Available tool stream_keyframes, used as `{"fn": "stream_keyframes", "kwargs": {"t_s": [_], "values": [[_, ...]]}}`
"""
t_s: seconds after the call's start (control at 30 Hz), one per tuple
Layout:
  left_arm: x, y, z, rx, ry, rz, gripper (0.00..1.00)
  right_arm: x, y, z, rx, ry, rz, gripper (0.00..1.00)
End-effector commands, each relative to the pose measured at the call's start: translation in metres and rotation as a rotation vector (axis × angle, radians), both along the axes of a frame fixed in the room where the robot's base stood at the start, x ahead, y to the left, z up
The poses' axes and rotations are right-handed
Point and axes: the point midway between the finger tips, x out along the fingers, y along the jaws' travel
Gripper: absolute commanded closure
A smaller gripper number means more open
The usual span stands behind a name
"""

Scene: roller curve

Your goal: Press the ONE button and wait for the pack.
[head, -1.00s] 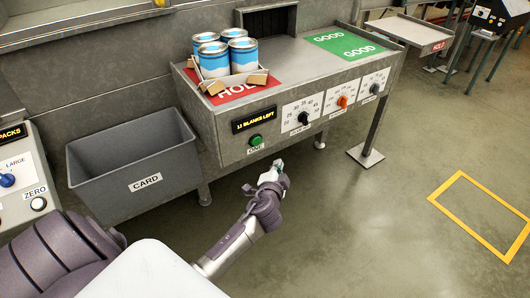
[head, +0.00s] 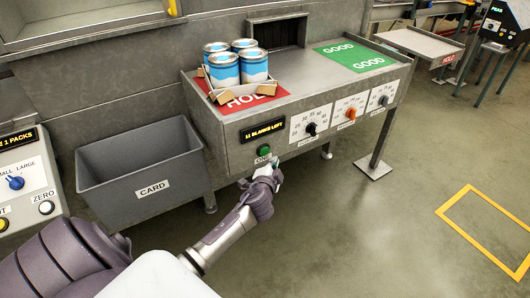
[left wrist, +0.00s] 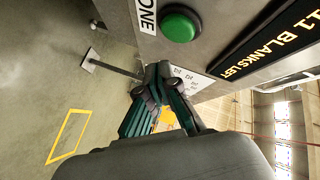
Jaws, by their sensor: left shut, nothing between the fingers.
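The green ONE button (head: 263,150) is on the front panel of the grey machine, under the "11 BLANKS LEFT" display (head: 263,130). The button also shows large in the left wrist view (left wrist: 180,26), above the fingers. My left gripper (head: 274,168) is shut and empty, just below and in front of the button; I see a small gap in the wrist view. A pack of several blue and white cans (head: 222,70) in an open carton stands on the red HOLD mat (head: 262,97). My right gripper is not in view.
A grey CARD bin (head: 140,165) stands left of the machine. Three dials (head: 311,128) are right of the button. The green GOOD mat (head: 356,57) is empty. A control box (head: 25,185) is at far left. Open floor lies at right.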

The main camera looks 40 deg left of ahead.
Motion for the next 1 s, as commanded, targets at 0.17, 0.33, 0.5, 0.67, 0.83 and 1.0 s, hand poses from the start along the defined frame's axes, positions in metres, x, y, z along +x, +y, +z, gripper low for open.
{"fn": "stream_keyframes", "kwargs": {"t_s": [0.17,0.33,0.5,0.67,0.83,1.0], "values": [[0.007,0.015,0.0,0.0,0.0,0.0,1.0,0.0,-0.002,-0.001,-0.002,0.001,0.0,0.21],[0.009,0.021,0.0,-0.001,0.0,0.0,1.0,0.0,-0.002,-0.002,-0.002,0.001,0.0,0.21],[0.009,0.021,0.0,-0.001,0.0,0.0,1.0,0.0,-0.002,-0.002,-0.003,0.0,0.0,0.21],[0.009,0.021,0.0,-0.001,0.0,0.0,1.0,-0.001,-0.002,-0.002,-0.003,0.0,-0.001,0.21],[0.009,0.021,0.0,-0.001,0.0,0.0,1.0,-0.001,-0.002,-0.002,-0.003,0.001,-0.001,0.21],[0.009,0.021,0.0,-0.001,0.0,0.0,1.0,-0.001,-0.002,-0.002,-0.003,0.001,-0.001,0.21]]}}
